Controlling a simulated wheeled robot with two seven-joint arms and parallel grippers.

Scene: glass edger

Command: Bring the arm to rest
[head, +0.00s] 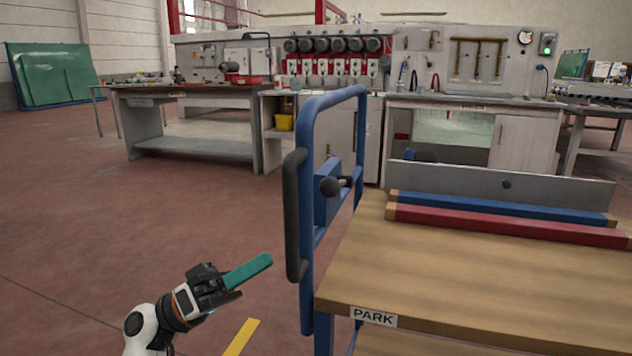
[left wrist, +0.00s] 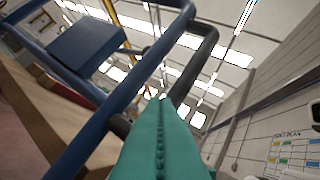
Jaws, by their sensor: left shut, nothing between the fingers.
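My left gripper (head: 262,263) is at the lower middle of the head view, at the end of my bent left arm. Its teal fingers are pressed together and hold nothing. They point up and right, toward the blue tube frame of a cart (head: 308,230), with a visible gap to it in the head view. In the left wrist view the shut teal fingers (left wrist: 160,105) point up past the blue frame (left wrist: 125,85) and its dark grip (left wrist: 195,65). My right gripper is not in view.
The cart's wooden top (head: 480,270) carries a PARK label (head: 374,317), a blue bar (head: 500,206) and a red bar (head: 500,224). Workbenches (head: 190,92) and a machine stand behind. The red floor (head: 90,190) at left is clear.

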